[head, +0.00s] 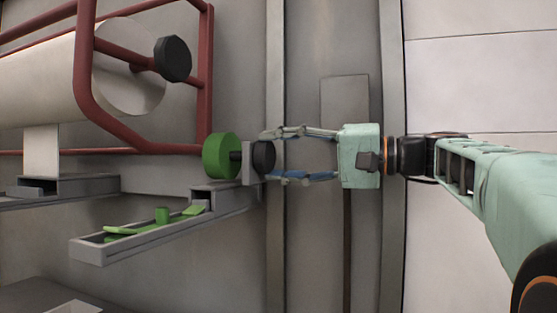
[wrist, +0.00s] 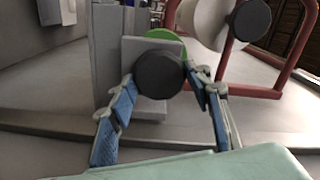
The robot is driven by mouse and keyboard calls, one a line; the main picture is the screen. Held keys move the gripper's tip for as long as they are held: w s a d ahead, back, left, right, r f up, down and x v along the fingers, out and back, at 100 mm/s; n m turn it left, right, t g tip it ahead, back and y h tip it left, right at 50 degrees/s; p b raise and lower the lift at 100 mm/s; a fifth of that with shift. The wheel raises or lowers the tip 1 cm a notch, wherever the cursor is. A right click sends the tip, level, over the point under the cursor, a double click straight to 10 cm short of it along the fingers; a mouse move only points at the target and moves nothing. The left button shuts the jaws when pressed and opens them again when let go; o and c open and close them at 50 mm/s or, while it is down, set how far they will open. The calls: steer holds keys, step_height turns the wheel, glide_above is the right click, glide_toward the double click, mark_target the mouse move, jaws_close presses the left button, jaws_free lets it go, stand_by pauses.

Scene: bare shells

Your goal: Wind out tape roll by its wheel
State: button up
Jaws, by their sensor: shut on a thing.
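The green tape roll (head: 219,156) sits on a short dark axle at the end of a grey rail. It shows partly behind a grey plate in the wrist view (wrist: 168,38). Its black round wheel (head: 264,158) faces my gripper, and it also shows in the wrist view (wrist: 158,76). My gripper (head: 267,155) reaches in from the right, its two fingers on either side of the wheel's rim and shut on it. In the wrist view the fingertips (wrist: 160,77) flank the wheel. The exact contact is hard to see.
A grey channel (head: 88,252) holding green pieces (head: 162,215) extends left below the roll. A dark red tube frame (head: 84,80) surrounds a large pale roll (head: 45,78) with a black knob (head: 173,59) at upper left. Grey wall panels stand behind my gripper.

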stand_by(0.3)
steer(key=o, duration=1.2)
steer(key=shift+c, duration=0.2)
steer(key=v, duration=1.2)
